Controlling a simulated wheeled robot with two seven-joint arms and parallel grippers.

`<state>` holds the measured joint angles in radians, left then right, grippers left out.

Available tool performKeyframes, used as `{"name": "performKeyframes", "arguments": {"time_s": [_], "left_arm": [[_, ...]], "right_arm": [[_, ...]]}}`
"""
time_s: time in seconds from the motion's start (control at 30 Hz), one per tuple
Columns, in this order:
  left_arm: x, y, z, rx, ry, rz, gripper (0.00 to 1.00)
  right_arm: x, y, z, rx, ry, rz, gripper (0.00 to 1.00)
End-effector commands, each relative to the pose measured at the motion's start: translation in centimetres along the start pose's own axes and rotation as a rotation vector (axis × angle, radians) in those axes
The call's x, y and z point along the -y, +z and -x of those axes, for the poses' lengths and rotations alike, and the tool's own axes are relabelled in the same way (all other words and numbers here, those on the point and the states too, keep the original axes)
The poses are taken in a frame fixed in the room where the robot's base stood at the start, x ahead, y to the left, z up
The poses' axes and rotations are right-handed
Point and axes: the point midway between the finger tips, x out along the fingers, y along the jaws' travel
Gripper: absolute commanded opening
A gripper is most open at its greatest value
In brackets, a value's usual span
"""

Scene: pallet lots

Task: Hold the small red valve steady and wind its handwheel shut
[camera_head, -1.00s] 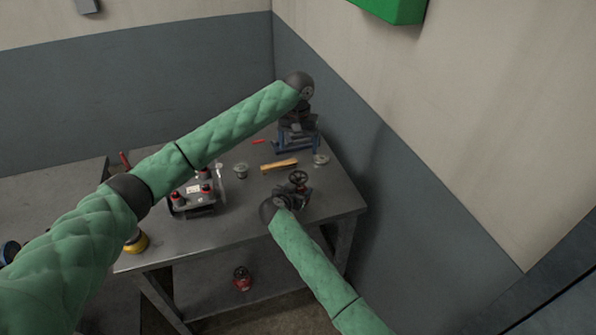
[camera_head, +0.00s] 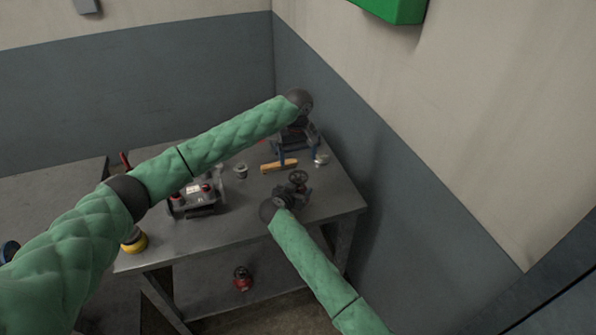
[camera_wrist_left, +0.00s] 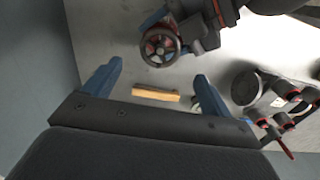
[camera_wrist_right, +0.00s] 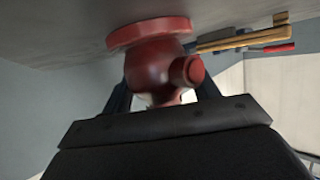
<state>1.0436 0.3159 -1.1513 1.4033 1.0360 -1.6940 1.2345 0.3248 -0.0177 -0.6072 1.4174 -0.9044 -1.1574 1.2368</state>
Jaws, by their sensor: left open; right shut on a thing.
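The small red valve (camera_wrist_right: 152,68) is at the right of the table, with its round flange against the tabletop. My right gripper (camera_head: 293,196) is shut on the valve body, a finger on each side in the right wrist view. My left gripper (camera_head: 297,147) is open and empty, above the table behind the valve in the head view. In the left wrist view its blue fingers (camera_wrist_left: 157,82) are apart, with the handwheel beyond them, not between them.
A yellow-brown bar (camera_head: 279,165) lies behind the valve. Small metal parts stand near it (camera_head: 241,171) (camera_head: 321,160). A device with red knobs (camera_head: 197,196) stands left, a yellow-based item (camera_head: 135,241) at the table's front left. Another red valve (camera_head: 242,278) is on the lower shelf. A wall borders the right.

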Motion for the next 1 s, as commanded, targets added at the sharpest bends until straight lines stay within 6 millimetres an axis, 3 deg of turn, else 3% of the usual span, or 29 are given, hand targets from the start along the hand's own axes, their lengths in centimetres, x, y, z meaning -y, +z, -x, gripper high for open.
{"name": "performKeyframes", "arguments": {"time_s": [0.2,0.4,0.83,1.0], "left_arm": [[0.0,0.0,-3.8,0.001,-0.001,0.0,0.84],[0.0,0.0,-6.0,0.001,0.0,-0.001,0.84],[0.0,0.0,-6.8,0.0,0.0,-0.002,0.84],[0.0,0.0,-6.8,0.0,0.0,-0.001,0.51]], "right_arm": [[-0.1,0.5,-0.1,0.005,0.002,0.004,0.0],[-0.1,0.5,-0.1,0.004,0.002,0.004,0.0],[-0.1,0.5,-0.1,0.005,0.002,0.004,0.0],[-0.1,0.5,-0.1,0.005,0.002,0.004,0.0]]}}
